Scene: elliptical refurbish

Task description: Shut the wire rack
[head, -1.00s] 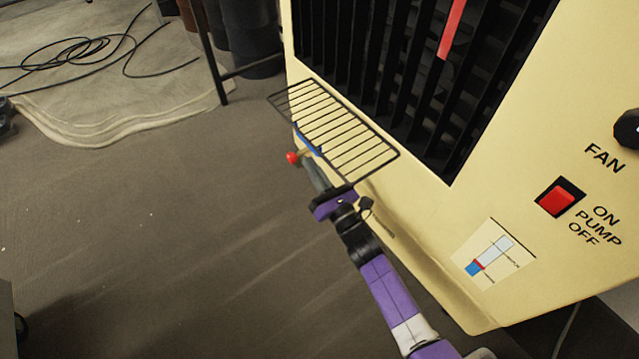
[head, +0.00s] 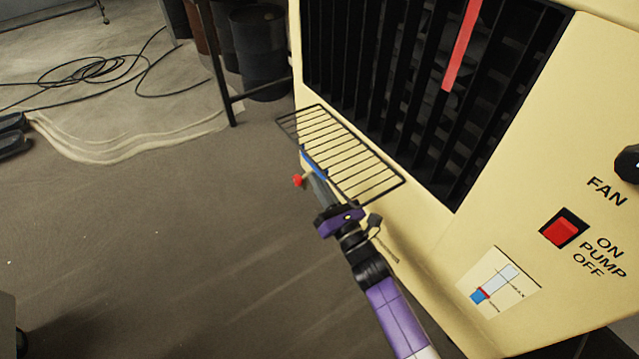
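The wire rack (head: 345,150) is a black wire grid that sticks out from the front of a cream cooler (head: 450,240), just below its dark grille. It stands folded out, roughly flat. My gripper (head: 308,172) is at the rack's outer left edge, near its underside, at the end of my purple and black arm. A blue part and a small red ball (head: 298,180) show by the fingertips. The rack's wires overlap the fingertips in the picture. I cannot tell whether the fingers touch the rack or are open or shut.
The cooler's front has a red switch (head: 563,228), a black fan knob (head: 628,163) and a level gauge label (head: 497,283). A dark drum (head: 258,50) and black metal legs stand behind. Black cable (head: 90,70) lies on the far floor.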

